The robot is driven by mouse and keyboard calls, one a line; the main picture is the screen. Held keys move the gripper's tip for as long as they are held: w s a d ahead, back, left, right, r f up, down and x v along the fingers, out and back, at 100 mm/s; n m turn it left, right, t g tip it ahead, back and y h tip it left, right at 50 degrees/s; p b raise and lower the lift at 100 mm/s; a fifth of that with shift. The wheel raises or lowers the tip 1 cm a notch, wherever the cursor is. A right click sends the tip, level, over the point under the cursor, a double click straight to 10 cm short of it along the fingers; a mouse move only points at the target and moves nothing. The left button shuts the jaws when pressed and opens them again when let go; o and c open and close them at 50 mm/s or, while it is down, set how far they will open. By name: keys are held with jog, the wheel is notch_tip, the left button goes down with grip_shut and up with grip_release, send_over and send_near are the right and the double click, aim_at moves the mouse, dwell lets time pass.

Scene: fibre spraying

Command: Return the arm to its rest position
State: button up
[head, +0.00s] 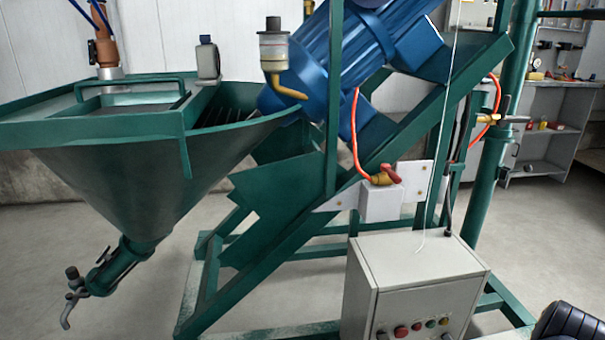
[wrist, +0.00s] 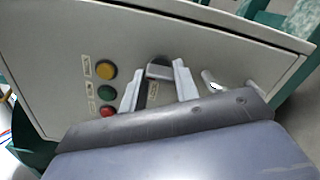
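My gripper (wrist: 157,88) is in the wrist view, with its two pale fingers spread apart in front of the control box's panel (wrist: 60,45). A dark knob or switch (wrist: 159,68) shows between and beyond the fingertips. I cannot tell whether the fingers touch it. Nothing is visibly held. In the head view the gripper itself is not seen; a dark rounded part at the bottom right corner seems to be mine.
The grey control box (head: 420,268) stands on the machine's green frame (head: 262,275). Its panel has yellow (wrist: 107,71), green (wrist: 107,92) and red (wrist: 107,110) buttons. A green hopper (head: 120,190) stands left, a blue motor (head: 350,45) above. Open floor shows at the right.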

jog(key=s+m+p, duration=0.2)
jog(key=s, duration=0.6)
jog(key=shift+d, duration=0.3)
jog(key=shift+a, duration=0.1)
